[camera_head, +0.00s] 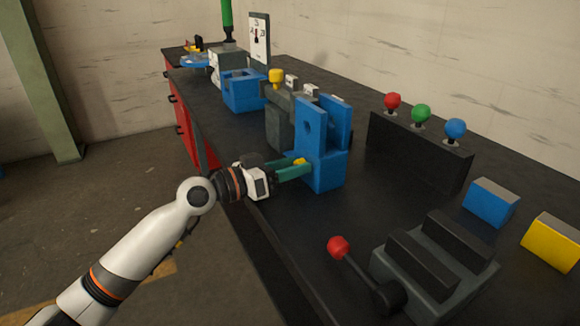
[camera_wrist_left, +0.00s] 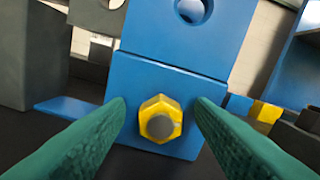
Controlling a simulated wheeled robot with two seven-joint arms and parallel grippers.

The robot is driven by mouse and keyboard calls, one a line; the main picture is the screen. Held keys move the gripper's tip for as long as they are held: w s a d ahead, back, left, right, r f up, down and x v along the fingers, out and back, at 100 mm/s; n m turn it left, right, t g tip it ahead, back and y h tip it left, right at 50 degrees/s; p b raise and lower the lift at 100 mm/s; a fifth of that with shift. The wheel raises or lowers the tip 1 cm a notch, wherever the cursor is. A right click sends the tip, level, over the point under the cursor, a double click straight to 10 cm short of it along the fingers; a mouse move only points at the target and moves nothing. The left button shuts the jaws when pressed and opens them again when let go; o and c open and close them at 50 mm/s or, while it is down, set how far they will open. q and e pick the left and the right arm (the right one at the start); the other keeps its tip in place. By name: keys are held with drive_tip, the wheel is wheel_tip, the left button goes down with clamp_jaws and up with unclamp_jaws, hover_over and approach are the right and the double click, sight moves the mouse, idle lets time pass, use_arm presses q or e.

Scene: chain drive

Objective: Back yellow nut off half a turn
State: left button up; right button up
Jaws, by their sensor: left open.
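The yellow nut (camera_wrist_left: 160,119) is a hex nut with a grey stud end at its centre, on the face of the blue block (camera_wrist_left: 195,88). In the head view the yellow nut (camera_head: 300,161) shows small at the blue block's (camera_head: 322,172) left side. In the head view my left gripper (camera_head: 300,168) reaches the block from the left. Whether the fingertips touch the block's face is unclear. My right gripper is not in view.
A red-knobbed lever (camera_head: 338,248) and dark grooved block (camera_head: 436,262) stand at the front. A black panel (camera_head: 420,150) carries red, green and blue knobs. Blue (camera_head: 490,203) and yellow (camera_head: 553,243) blocks lie at right. Another blue fixture (camera_head: 243,92) stands farther back.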

use_arm(q)
drive_tip(key=shift+s+a, duration=0.15)
drive_tip(key=shift+a, duration=0.1)
drive_tip(key=b+v, duration=0.1)
drive_tip(key=v, duration=1)
drive_tip(key=shift+a+b, duration=0.15)
drive_tip(key=shift+b, duration=0.15)
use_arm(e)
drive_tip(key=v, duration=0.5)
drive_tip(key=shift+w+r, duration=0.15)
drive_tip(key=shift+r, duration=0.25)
use_arm(q)
drive_tip(key=shift+s, duration=0.1)
